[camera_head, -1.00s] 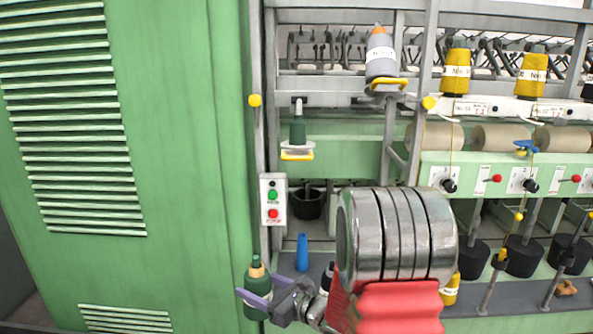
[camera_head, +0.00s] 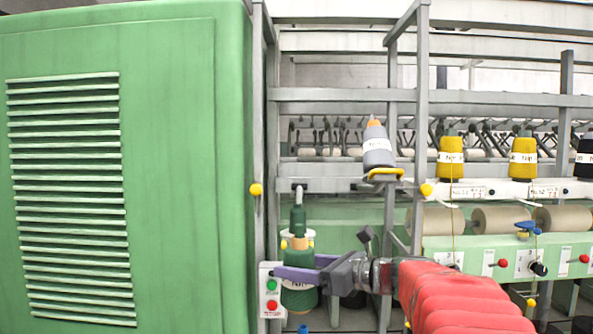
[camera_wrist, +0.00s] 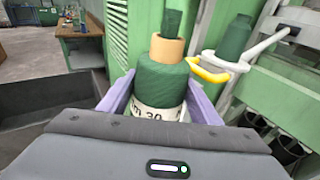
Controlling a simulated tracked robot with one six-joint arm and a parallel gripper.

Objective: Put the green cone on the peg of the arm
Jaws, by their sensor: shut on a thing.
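The green cone (camera_head: 300,297) has a tan band and a white label. My gripper (camera_wrist: 163,100) is shut on it, with purple fingers on both sides of its body. The cone is upright, and its label shows in the wrist view. The white arm (camera_wrist: 222,66) has a dark green peg (camera_wrist: 236,38) and a yellow handle (camera_wrist: 208,72), to the right of the cone in the wrist view. In the head view the peg (camera_head: 298,219) shows just above the cone's tip; the cone hides most of the arm.
A control box (camera_head: 270,290) with green and red buttons is just left of the cone. The large green cabinet (camera_head: 170,180) fills the left. Yellow cones (camera_head: 451,158) stand further right.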

